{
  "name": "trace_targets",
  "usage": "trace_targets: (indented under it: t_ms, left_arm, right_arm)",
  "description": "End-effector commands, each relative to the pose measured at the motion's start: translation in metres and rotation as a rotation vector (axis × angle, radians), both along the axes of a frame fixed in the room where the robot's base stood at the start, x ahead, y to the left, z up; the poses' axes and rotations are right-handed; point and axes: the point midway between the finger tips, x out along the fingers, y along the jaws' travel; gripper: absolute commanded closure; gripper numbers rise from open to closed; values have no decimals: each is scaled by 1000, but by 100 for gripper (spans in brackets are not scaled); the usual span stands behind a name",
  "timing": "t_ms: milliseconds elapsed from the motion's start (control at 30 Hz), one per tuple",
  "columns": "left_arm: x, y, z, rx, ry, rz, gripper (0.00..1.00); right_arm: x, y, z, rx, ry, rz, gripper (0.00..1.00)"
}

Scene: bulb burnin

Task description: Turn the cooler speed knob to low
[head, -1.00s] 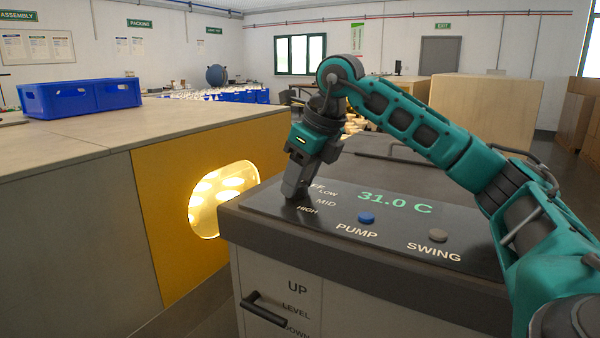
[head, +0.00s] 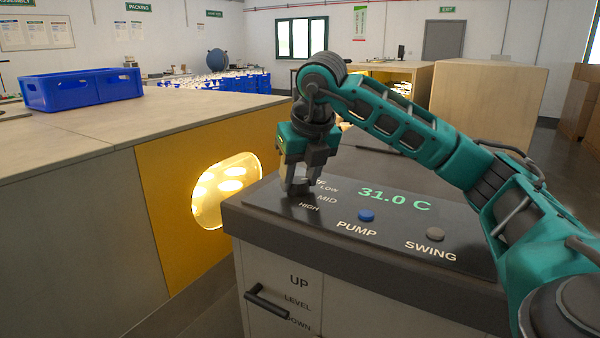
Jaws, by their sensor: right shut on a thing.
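The cooler (head: 400,290) stands in front of me with a dark control panel (head: 320,225) on its top. The panel carries the speed words LOW, MID and HIGH and a green readout of 31.0 C. My right gripper (head: 297,190) points down at the panel's left part, beside these words. It is shut on the speed knob, which its fingers hide. The first speed word is partly covered, and I cannot tell which setting the knob points to. My left gripper is not in view.
A blue PUMP button (head: 366,216) and a grey SWING button (head: 435,234) sit right of the gripper. A lever handle (head: 267,302) is on the cooler's front. A yellow panel with a lit window (head: 227,190) and a blue crate (head: 82,90) are at left.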

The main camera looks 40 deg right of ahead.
Motion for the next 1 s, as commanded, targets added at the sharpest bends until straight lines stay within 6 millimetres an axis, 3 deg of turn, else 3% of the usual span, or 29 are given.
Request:
trace_targets:
  t_ms: [333,367,600,867,1000]
  left_arm:
    - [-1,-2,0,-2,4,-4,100]
    - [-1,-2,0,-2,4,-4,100]
    - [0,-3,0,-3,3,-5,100]
    - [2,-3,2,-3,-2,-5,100]
    - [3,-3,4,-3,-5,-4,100]
  right_arm:
    - [1,0,1,0,-4,-3,87]
    - [1,0,1,0,-4,-3,54]
    - [0,0,1,0,-2,-2,31]
    - [0,0,1,0,-1,-1,31]
    - [-4,2,13,0,-3,-1,31]
